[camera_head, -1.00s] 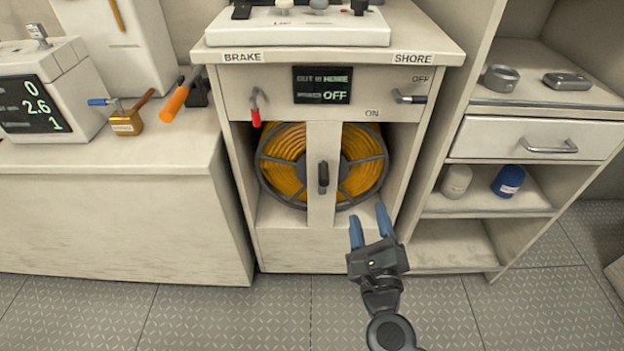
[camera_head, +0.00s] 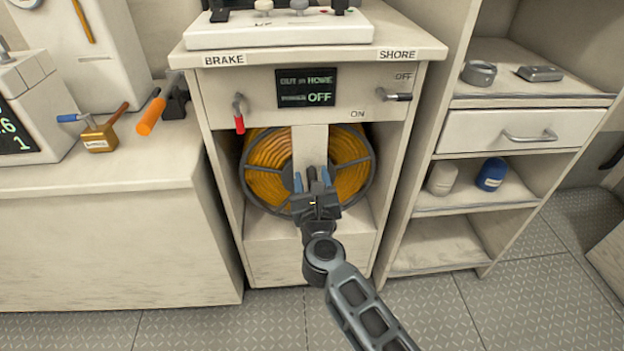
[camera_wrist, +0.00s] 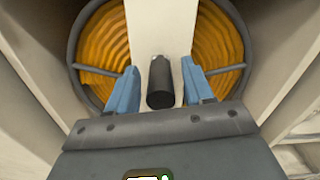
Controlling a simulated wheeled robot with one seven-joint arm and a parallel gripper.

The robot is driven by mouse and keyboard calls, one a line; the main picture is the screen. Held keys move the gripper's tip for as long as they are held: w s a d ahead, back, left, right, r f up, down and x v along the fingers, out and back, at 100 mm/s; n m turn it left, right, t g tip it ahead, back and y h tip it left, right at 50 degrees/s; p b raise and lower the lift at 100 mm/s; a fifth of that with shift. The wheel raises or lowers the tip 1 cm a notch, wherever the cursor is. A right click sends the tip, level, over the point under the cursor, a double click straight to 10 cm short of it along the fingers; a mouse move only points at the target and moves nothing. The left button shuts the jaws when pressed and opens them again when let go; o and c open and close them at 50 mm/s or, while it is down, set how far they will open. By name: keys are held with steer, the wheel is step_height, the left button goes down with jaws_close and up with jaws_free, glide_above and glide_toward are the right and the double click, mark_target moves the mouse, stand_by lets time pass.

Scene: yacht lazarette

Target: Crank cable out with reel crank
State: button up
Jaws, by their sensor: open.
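The cable reel (camera_head: 268,178), wound with orange cable, sits inside the cabinet behind a pale vertical post (camera_head: 310,148). The black reel crank handle (camera_wrist: 160,82) sticks out in front of the post. My gripper (camera_head: 312,183) is in front of the reel. Its two blue fingers (camera_wrist: 161,88) are open, one on each side of the handle, with visible gaps. In the head view my gripper hides much of the handle. The display (camera_head: 306,87) reads OUT in HOME and OFF.
A red-tipped brake lever (camera_head: 239,114) hangs on the cabinet's upper left. The shore switch (camera_head: 393,96) is at upper right. A counter with an orange-handled tool (camera_head: 151,115) stands left. Shelves with a drawer (camera_head: 520,134) stand right. The floor in front is clear.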

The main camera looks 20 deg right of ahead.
steer(key=shift+w+d, duration=0.15)
steer(key=shift+w, duration=0.1)
jaws_close()
stand_by(0.3)
